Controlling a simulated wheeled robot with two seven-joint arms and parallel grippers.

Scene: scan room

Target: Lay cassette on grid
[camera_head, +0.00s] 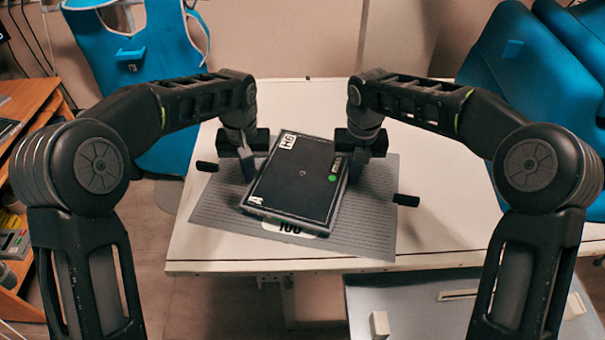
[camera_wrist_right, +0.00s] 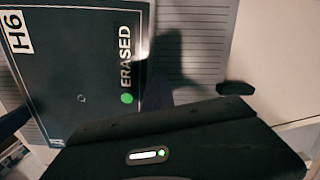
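The cassette (camera_head: 295,180) is a flat black panel with a white "H6" label and a green dot. It is over the grid (camera_head: 378,215), a grey lined sheet on the table, and is turned slightly relative to it. I cannot tell whether it touches the grid. It hides most of the grid's middle and part of the "100" mark. My left gripper (camera_head: 247,166) is at the cassette's left edge, my right gripper (camera_head: 356,164) at its right edge. Their finger gaps are hidden. In the right wrist view, the cassette (camera_wrist_right: 85,65) reads "ERASED" beside the gripper body.
The white table (camera_head: 210,250) has bare room around the grid. Dark knobs (camera_head: 406,200) (camera_head: 206,166) stand at the grid's right and left sides. Blue aprons hang behind the table. A wooden shelf (camera_head: 30,100) is at far left, and a light grey panel (camera_head: 420,305) is at front right.

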